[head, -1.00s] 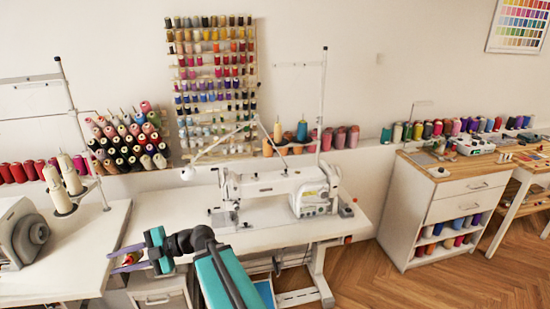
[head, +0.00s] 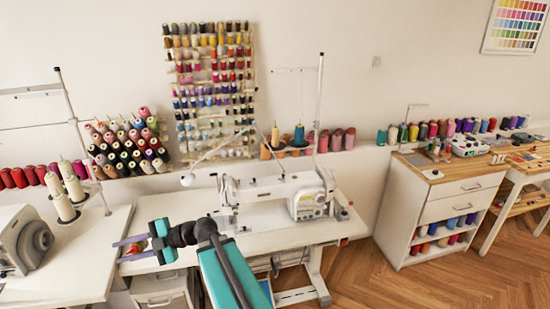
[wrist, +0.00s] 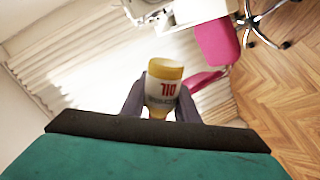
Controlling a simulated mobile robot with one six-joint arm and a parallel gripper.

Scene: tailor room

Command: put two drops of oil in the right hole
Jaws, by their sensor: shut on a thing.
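My gripper (head: 128,250) is at the lower left of the head view, left of the white sewing machine (head: 267,190) and near the front of its table. In the wrist view my gripper (wrist: 160,100) is shut on the oil bottle (wrist: 162,88). The bottle is pale with yellow bands, and its red OIL lettering appears upside down in that picture. In the head view only a small red and yellow patch shows between the fingers. The sewing machine is clear of the gripper. Its oil holes are too small to make out.
A second table (head: 70,270) with a grey machine (head: 25,240) and cream cones stands at the left. A thread rack (head: 210,90) hangs behind the sewing machine. A pink chair (wrist: 215,45) shows in the wrist view. Wooden floor lies open at right.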

